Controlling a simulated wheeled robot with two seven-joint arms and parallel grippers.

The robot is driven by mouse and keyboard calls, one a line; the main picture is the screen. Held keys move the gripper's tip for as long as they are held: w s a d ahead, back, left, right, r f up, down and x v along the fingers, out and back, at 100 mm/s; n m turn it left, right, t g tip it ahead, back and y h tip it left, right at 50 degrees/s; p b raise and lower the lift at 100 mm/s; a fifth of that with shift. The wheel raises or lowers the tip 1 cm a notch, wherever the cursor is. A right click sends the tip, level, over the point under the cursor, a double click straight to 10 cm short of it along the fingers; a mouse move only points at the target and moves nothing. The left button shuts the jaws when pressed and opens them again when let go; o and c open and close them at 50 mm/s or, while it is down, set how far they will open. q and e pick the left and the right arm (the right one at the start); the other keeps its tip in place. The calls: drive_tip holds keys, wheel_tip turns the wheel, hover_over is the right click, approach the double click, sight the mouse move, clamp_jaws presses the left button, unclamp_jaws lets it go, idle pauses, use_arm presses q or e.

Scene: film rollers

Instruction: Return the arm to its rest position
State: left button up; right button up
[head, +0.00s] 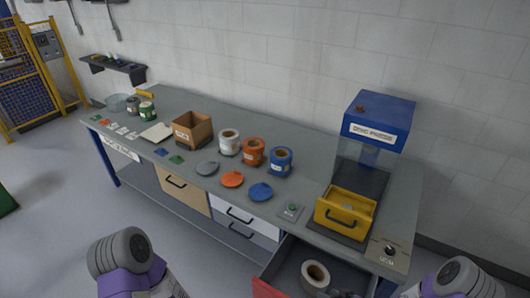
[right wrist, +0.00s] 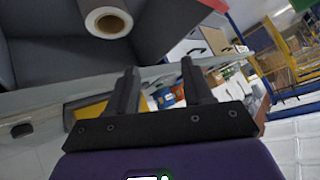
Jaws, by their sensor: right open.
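My right gripper (right wrist: 160,82) shows in the right wrist view with its two dark fingers apart and nothing between them. My purple-and-grey right arm shows at the lower right of the head view. My left arm shows at the lower left, but its gripper is out of the picture. A white film roll with a brown core (head: 315,276) lies in the open drawer (head: 280,262) at the bottom of the head view. The same roll shows at the upper left of the right wrist view (right wrist: 108,20), apart from the fingers.
The workbench (head: 290,208) carries white, orange (head: 252,153) and blue (head: 281,162) rolls, coloured discs, a cardboard box (head: 193,130) and a blue-topped machine (head: 378,122) with a yellow drawer (head: 345,212). The open drawer juts out at the front.

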drive_tip(key=s+a+m+g+h, duration=0.1)
drive_tip(key=s+a+m+g, duration=0.3)
drive_tip(key=s+a+g, duration=0.8)
use_arm(q)
wheel_tip(320, 180, down, 22)
drive_tip(key=b, duration=2.2)
drive_tip(key=shift+s, duration=0.25)
use_arm(e)
drive_tip(key=s+f+t, duration=0.2)
drive_tip(key=f, duration=0.9)
drive_tip(key=s+a+f+t, duration=0.1)
drive_tip(key=s+f+t, duration=0.1)
drive_tip(key=f, duration=1)
use_arm(q)
drive_tip(key=shift+r, duration=0.1)
use_arm(e)
drive_tip(key=shift+r, duration=0.1)
use_arm(q)
drive_tip(key=shift+c, duration=0.3)
use_arm(e)
drive_tip(key=shift+c, duration=0.3)
